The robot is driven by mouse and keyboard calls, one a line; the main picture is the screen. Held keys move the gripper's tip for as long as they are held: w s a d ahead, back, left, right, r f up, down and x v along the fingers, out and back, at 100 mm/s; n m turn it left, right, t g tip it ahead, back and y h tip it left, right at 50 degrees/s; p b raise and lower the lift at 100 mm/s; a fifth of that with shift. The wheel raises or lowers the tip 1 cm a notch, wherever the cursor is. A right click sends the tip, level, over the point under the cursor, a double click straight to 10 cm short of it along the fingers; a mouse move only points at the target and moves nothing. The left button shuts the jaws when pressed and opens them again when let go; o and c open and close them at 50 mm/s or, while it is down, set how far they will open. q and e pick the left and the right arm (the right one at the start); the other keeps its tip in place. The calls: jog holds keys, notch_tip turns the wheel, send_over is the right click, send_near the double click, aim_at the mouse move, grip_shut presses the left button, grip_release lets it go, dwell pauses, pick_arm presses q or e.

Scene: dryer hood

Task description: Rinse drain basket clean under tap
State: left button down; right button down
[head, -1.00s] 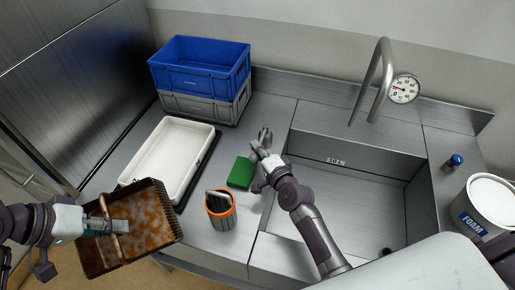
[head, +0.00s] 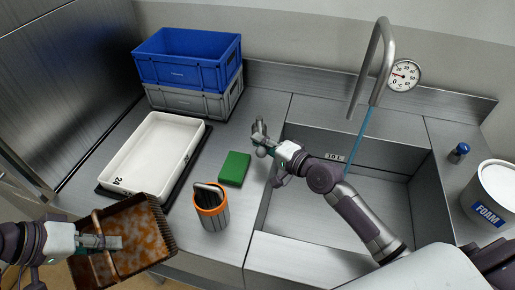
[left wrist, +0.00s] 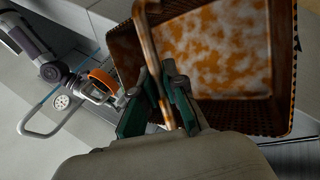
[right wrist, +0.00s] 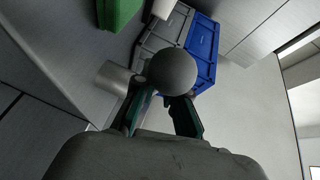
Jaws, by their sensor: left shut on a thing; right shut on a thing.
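The drain basket (head: 148,232) is dark and coated with orange-brown dirt with pale patches. My left gripper (head: 112,243) is shut on its handle and holds it at the lower left, away from the sink. In the left wrist view the handle runs between the fingers (left wrist: 168,100). The tap (head: 371,75) stands behind the sink (head: 320,205), and a thin blue stream of water runs from its spout. My right gripper (head: 270,150) is shut on a grey ball knob (right wrist: 172,70) of a metal lever left of the sink.
A green pad (head: 234,168) and an orange-rimmed metal cup (head: 212,217) stand left of the sink. A white tray (head: 113,183) and stacked blue (head: 185,71) and grey crates are farther left. A dial gauge (head: 403,75), blue-capped item (head: 459,152) and foam bucket (head: 482,210) are right.

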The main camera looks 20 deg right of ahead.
jog(key=shift+f, duration=0.1)
jog(key=c, duration=1.2)
grip_release()
jog(key=v, duration=1.2)
pick_arm(q)
jog(key=shift+r, duration=0.1)
